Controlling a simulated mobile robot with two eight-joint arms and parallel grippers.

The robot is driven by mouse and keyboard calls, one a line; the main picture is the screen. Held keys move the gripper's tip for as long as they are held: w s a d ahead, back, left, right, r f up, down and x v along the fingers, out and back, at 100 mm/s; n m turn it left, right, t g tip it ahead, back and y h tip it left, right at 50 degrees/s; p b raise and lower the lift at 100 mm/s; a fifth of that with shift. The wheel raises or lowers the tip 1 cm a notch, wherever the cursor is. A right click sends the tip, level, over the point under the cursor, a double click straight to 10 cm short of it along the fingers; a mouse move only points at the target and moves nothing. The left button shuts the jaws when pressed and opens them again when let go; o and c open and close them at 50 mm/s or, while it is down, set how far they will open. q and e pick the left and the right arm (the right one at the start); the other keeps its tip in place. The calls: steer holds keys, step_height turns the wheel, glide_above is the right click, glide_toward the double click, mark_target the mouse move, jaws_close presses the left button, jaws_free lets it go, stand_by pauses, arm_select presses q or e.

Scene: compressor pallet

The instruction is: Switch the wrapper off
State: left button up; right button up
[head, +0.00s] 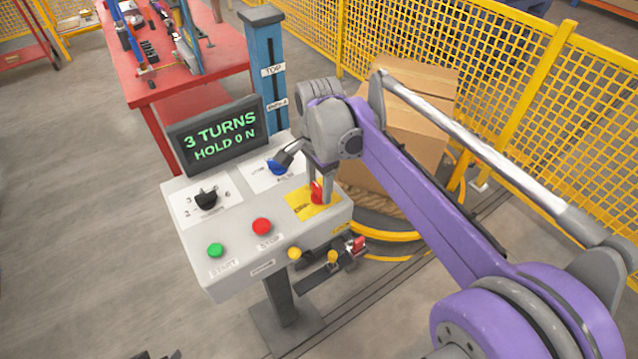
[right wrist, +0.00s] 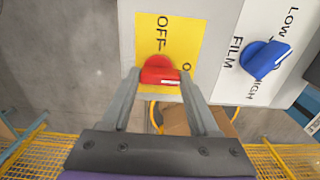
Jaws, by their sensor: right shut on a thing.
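The control panel (head: 240,268) stands on a post in the head view. Its red rotary switch (head: 317,192) sits on a yellow label (head: 304,205) at the right. In the right wrist view the red switch (right wrist: 160,72) shows close up. Its white mark points right, toward a partly hidden word starting with O; the word OFF is above the knob. My right gripper (head: 320,190) is shut on the red switch, one finger on each side (right wrist: 160,85). My left gripper is not recognisable in either view.
The panel also has a blue film knob (head: 277,166), a black dial (head: 206,200), a red stop button (head: 262,226) and a green start button (head: 216,250). The display (head: 218,137) reads "3 TURNS HOLD 0 N". Cardboard boxes (head: 418,90) and yellow fencing (head: 500,75) stand behind.

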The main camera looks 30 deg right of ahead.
steer(key=c, duration=0.3)
steer(key=shift+c, duration=0.2)
steer(key=n, duration=0.3)
steer(key=shift+n, duration=0.4)
steer(key=n, duration=0.4)
steer(key=shift+a+n+p, duration=0.1)
steer(key=shift+n+p, duration=0.2)
steer(key=shift+p, duration=0.1)
steer(key=n, duration=0.5)
steer(key=shift+s+n, duration=0.1)
steer(key=shift+n, duration=2.2)
